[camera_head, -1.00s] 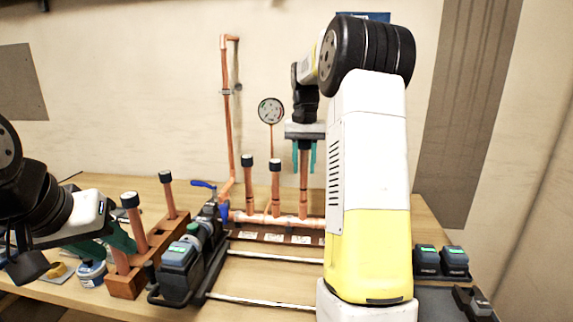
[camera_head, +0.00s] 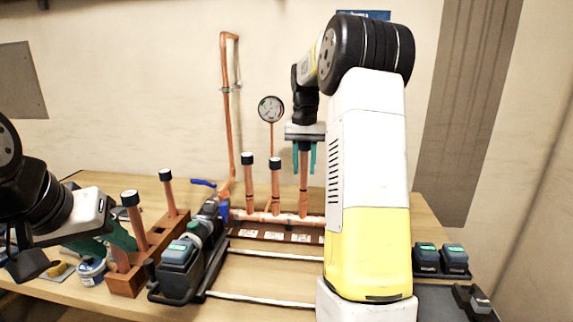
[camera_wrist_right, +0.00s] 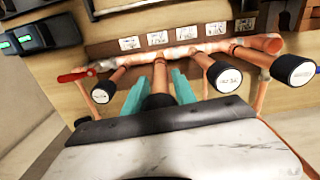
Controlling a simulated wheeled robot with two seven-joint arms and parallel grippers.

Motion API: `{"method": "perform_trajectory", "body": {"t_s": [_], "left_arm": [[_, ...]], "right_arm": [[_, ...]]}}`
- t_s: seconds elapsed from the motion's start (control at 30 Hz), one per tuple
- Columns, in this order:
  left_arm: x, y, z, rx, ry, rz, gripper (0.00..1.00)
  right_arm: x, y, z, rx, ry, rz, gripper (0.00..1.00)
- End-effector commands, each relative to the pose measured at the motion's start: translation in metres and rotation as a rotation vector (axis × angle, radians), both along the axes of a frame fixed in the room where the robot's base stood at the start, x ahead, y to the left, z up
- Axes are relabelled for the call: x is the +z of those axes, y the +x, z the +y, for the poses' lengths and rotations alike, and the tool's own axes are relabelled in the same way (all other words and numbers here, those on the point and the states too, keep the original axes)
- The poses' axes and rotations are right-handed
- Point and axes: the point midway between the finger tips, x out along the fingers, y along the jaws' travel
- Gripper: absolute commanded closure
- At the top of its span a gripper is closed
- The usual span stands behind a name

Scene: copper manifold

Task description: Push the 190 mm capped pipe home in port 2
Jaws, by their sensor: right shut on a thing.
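My right gripper (camera_head: 304,150) points down above the copper manifold (camera_head: 270,218) and is shut on an upright copper pipe (camera_head: 303,185). The lower end of this pipe meets the manifold. Its top is hidden by the gripper, and I cannot tell how deep it sits. In the right wrist view the pipe (camera_wrist_right: 160,76) stands between the teal fingers, with capped pipes on both sides. My left gripper (camera_head: 105,243), with teal fingers, is low at the left beside the wooden pipe rack (camera_head: 125,284); I cannot tell whether it is open.
Two capped pipes (camera_head: 248,185) (camera_head: 275,190) stand left of the held pipe, before a pressure gauge (camera_head: 271,109). A red-handled valve (camera_wrist_right: 76,75) is at the manifold's end. A green-topped tool (camera_head: 180,255) stands front left. Chargers (camera_head: 440,260) sit at right.

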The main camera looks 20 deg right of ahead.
Motion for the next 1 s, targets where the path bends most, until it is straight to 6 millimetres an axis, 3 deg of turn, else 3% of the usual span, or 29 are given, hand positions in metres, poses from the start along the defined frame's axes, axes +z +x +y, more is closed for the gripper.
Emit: {"method": "perform_trajectory", "body": {"t_s": [1.0], "left_arm": [[0.0,0.0,0.0,0.0,0.0,0.0,0.64]], "right_arm": [[-0.0066,-0.0005,0.0002,0.0,0.0,0.0,1.0]]}}
